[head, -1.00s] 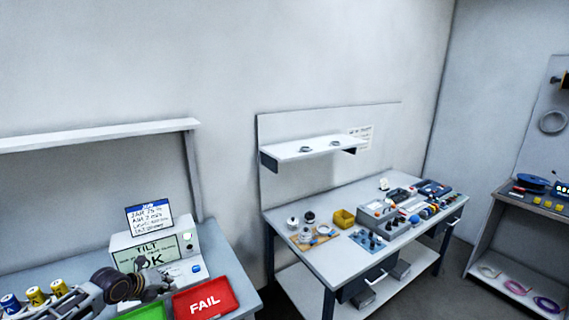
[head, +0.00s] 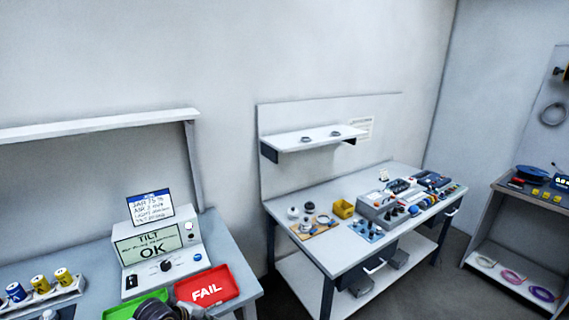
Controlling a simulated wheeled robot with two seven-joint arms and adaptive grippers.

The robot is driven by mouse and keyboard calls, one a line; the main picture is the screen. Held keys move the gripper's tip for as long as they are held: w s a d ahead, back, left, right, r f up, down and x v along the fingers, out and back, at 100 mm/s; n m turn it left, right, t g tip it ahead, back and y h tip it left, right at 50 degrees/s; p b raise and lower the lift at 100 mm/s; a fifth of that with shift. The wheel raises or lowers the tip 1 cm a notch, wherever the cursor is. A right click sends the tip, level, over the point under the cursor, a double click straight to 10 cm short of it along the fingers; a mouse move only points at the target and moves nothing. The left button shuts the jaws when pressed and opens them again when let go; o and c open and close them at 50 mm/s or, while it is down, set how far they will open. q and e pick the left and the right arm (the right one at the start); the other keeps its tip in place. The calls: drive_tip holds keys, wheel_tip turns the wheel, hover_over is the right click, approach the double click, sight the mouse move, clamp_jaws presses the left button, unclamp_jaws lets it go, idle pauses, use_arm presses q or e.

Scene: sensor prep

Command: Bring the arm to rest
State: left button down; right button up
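Part of my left arm, with a dark rounded wrist and a grey part that looks like the gripper (head: 186,312), shows at the bottom edge in front of the green tray (head: 118,312) and the red FAIL tray (head: 236,290). The fingertips cannot be made out, so I cannot tell whether it is open or holds anything. My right gripper is not in view. The tester box (head: 190,236) stands behind the trays; its screen reads TILT and OK.
A sign (head: 150,207) stands on the tester. A rack (head: 72,292) of yellow and blue cylinders is at left. A second bench (head: 345,255) with small parts and devices stands to the right, across a floor gap. A shelf unit (head: 520,225) is at far right.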

use_arm(q)
drive_tip(key=s+d+n, duration=0.5)
drive_tip(key=s+n, duration=0.3)
drive_tip(key=s, duration=0.1)
drive_tip(key=s+a+r+n+g+y, duration=0.1)
drive_tip(key=s+a+n+y, duration=0.1)
drive_tip(key=s+n, duration=0.4)
drive_tip(key=s+a+r+n+g+y, duration=0.1)
drive_tip(key=s+a+r+n, duration=0.1)
drive_tip(key=s+n, duration=0.4)
wheel_tip(320, 180, down, 34)
drive_tip(key=s+g, duration=0.2)
drive_tip(key=s+a+f, duration=0.2)
drive_tip(key=s+f, duration=0.8)
drive_tip(key=s, duration=0.1)
drive_tip(key=s+a+f+g+b, duration=0.1)
drive_tip(key=s+a+f, duration=0.1)
drive_tip(key=s+f, duration=0.8)
drive_tip(key=shift+s+f, duration=0.25)
drive_tip(key=shift+s, duration=0.45)
drive_tip(key=shift+s+a, duration=0.1)
drive_tip(key=shift+s, duration=0.05)
idle(0.3)
